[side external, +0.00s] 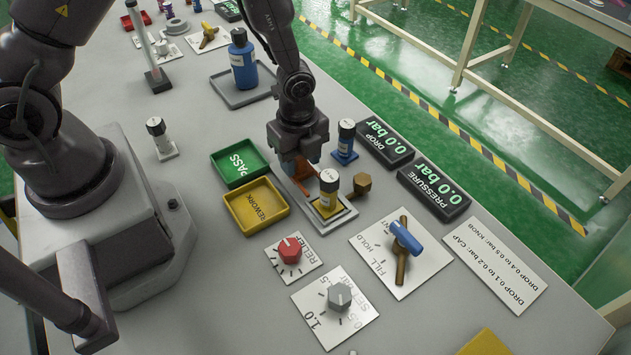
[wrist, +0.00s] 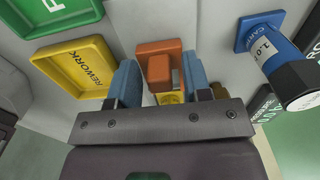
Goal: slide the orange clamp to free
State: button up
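Contact at the right finger is hard to tell.
A blue column (side external: 346,142) stands close to the right of my gripper. Green PASS (side external: 240,162) and yellow REWORK (side external: 256,206) trays lie to the left. A brown hex knob (side external: 362,183), two displays reading 0.0 bar (side external: 434,190), a red dial (side external: 289,250) and a blue-handled valve (side external: 406,237) are near.

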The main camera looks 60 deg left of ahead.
jog(key=shift+r, duration=0.1)
jog(key=shift+r, duration=2.9)
jog(key=shift+s+n, duration=0.4)
jog(key=shift+n, duration=0.5)
jog(key=s+a+r+n+t, duration=0.1)
jog(key=s+r+n, duration=0.3)
jog(key=r, duration=0.4)
jog(key=s+a+r+n+t, duration=0.1)
jog(key=s+r+n, duration=0.3)
jog(key=r, duration=0.5)
jog(key=s+a+r+n+t, duration=0.1)
jog(key=s+r+n+t, duration=0.2)
jog(key=r+n, duration=0.5)
jog(key=shift+s+a+r+t, duration=0.35)
jog(key=shift+s+r, duration=0.2)
jog(key=shift+s, duration=0.25)
